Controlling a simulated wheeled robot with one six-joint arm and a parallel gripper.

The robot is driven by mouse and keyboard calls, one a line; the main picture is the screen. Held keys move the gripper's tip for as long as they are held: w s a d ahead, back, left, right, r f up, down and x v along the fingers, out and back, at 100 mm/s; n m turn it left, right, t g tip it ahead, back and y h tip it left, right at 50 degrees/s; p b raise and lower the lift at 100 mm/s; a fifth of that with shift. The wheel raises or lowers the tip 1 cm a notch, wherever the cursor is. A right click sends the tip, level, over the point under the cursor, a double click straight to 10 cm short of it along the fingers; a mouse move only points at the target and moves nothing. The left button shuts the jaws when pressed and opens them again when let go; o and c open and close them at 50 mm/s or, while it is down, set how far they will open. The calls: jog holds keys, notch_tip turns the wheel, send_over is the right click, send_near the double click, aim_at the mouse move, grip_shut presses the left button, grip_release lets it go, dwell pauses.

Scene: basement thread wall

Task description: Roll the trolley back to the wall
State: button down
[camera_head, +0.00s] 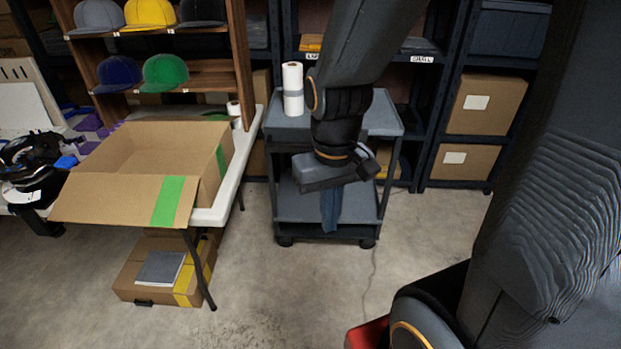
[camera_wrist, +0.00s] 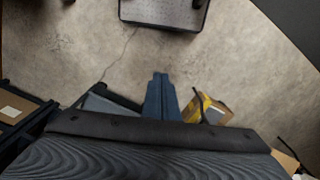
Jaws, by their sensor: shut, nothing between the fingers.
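The trolley (camera_head: 385,112) is a grey two-shelf cart with a dark frame and casters, standing upright in front of the dark shelving in the head view. A white paper roll (camera_head: 292,88) stands on its top left. My gripper (camera_head: 330,224) points down in front of the trolley, over its lower shelf in the picture. My arm hides part of the top and the middle. In the wrist view my gripper (camera_wrist: 160,78) shows its blue fingers together, empty. What looks like a trolley edge (camera_wrist: 108,104) shows at their lower left. I cannot tell whether they touch the trolley.
A white table (camera_head: 211,214) with an open cardboard box (camera_head: 120,199) stands left of the trolley. A closed box (camera_head: 135,275) lies under it. Shelving (camera_head: 437,125) with boxes lines the wall. The floor (camera_head: 290,295) before the trolley is clear, apart from a thin dark line.

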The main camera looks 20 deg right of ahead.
jog(key=c, duration=2.2)
grip_release()
jog(key=o, duration=0.6)
jog(key=w, duration=0.3)
jog(key=shift+w+d+f+n+t, duration=0.25)
jog(key=shift+w+f+n+t, duration=0.1)
jog(key=shift+n+t, duration=0.05)
jog(key=shift+c, duration=0.2)
jog(key=n+t+p, duration=0.3)
jog(key=n+t, duration=1.2)
jog(key=n, duration=0.1)
send_near(293, 146)
jog(key=w, duration=0.3)
jog(key=shift+w+f+p, duration=0.1)
jog(key=shift+w+f, duration=0.25)
jog(key=shift+w, duration=0.95)
jog(key=shift+w+f+p, duration=0.1)
jog(key=shift+w+f, duration=0.25)
jog(key=shift+w, duration=1)
jog(key=shift+w+f+p, duration=0.1)
jog(key=shift+w+f, duration=0.25)
jog(key=shift+w, duration=0.95)
jog(key=shift+c, duration=0.5)
grip_shut()
